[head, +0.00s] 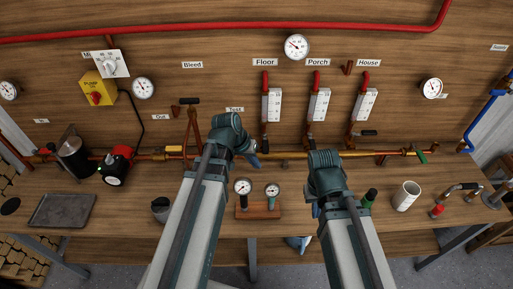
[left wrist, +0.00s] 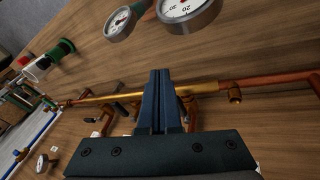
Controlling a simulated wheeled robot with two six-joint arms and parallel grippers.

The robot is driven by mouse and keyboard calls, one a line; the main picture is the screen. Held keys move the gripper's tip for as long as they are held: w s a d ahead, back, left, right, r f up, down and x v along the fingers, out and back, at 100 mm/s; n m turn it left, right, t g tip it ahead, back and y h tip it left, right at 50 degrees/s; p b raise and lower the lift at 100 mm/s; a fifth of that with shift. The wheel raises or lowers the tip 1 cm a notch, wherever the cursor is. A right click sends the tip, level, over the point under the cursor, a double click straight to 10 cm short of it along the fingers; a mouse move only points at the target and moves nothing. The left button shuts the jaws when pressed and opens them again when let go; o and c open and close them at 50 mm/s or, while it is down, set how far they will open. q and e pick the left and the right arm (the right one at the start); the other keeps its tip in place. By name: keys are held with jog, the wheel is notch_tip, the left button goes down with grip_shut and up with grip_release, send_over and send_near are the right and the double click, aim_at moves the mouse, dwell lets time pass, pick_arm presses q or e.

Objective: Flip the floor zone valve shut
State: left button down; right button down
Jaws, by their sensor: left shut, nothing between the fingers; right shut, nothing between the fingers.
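The label Floor (head: 265,62) hangs above a white flow meter (head: 271,105) on the wooden panel. Below that meter, the floor zone valve (head: 265,144) sits on the brass and copper pipe (head: 290,155), with a dark handle that looks upright and is partly hidden near my arm. My left gripper (head: 255,160) is shut and empty, with its blue fingertips just below the valve; I cannot tell whether they touch. In the left wrist view its shut fingers (left wrist: 161,100) overlap the pipe (left wrist: 205,90). My right gripper (head: 328,175) is shut, its fingertips mostly hidden behind its wrist.
The Porch meter (head: 319,105) and House meter (head: 364,105) have valves below them; the House handle (head: 369,133) lies sideways. Two gauges on a wooden block (head: 258,211) stand between my arms. A white cup (head: 405,196) stands at right, a grey tray (head: 62,210) at left.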

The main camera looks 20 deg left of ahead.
aim_at(265, 142)
pick_arm(q)
jog(key=w+a+r+n+t, duration=0.2)
jog(key=w+a, duration=0.3)
jog(key=a, duration=0.5)
jog(key=shift+w+a+t+h+b, duration=0.15)
jog(key=shift+w+t+h+b, duration=0.2)
jog(key=shift+t, duration=0.25)
jog(key=w+d+f+b, duration=0.6)
jog(key=d+f+b, duration=0.1)
jog(key=f+b, duration=0.1)
jog(key=shift+d, duration=0.15)
